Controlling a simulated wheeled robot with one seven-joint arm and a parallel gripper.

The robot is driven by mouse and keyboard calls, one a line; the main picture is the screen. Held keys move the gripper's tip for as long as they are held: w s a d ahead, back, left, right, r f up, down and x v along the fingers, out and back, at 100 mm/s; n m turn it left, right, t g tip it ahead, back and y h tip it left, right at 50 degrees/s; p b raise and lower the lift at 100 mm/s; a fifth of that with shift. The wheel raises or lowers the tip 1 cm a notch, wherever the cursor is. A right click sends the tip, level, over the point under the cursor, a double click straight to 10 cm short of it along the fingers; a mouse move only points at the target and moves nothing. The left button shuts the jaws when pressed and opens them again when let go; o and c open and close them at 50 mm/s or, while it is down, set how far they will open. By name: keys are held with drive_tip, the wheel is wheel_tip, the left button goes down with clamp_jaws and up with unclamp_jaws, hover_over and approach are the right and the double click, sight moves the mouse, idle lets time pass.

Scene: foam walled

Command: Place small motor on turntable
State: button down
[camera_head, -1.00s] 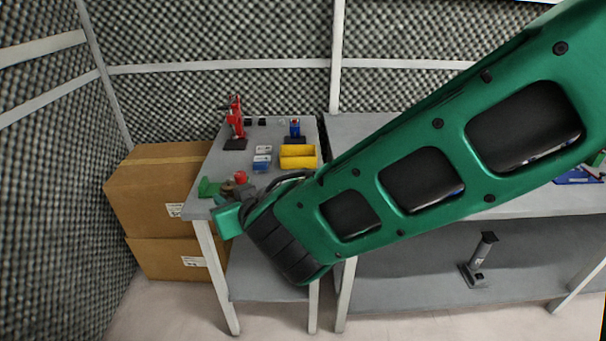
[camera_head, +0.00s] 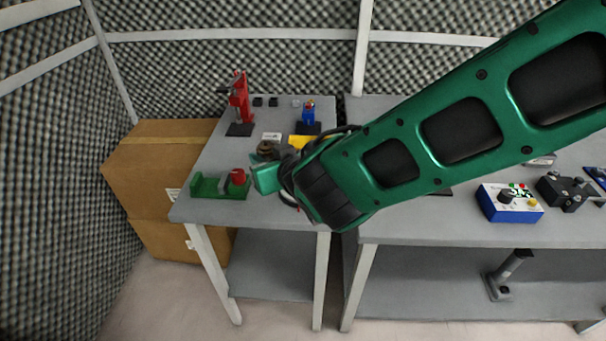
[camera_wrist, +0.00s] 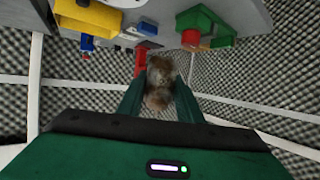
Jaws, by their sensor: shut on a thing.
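My gripper (camera_wrist: 160,100) is shut on a brown, rounded thing, which I take to be the small motor (camera_wrist: 160,72). It is blurred between the two green fingers in the wrist view. In the head view the motor (camera_head: 266,148) shows as a small brown shape just beyond my gripper, over the left table. My wrist hides part of it and some of the tabletop. I cannot pick out the turntable with certainty in either view.
The left table (camera_head: 207,211) holds a green fixture (camera_head: 207,187) with a red cylinder (camera_head: 238,176), a red press (camera_head: 240,100) and a partly hidden yellow bin (camera_head: 298,141). A blue-and-white control box (camera_head: 509,203) stands on the right table. Cardboard boxes (camera_head: 150,175) stand at left.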

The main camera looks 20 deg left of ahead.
drive_tip(key=w+d+f, duration=0.1)
drive_tip(key=w, duration=0.1)
drive_tip(key=w+d+f, duration=0.4)
drive_tip(key=w, duration=0.1)
drive_tip(key=shift+d+f, duration=0.15)
drive_tip(key=shift+d, duration=0.1)
drive_tip(key=shift+f, duration=2)
drive_tip(key=shift+f, duration=0.1)
drive_tip(key=c, duration=1.5)
unclamp_jaws()
drive_tip(key=shift+c, duration=0.2)
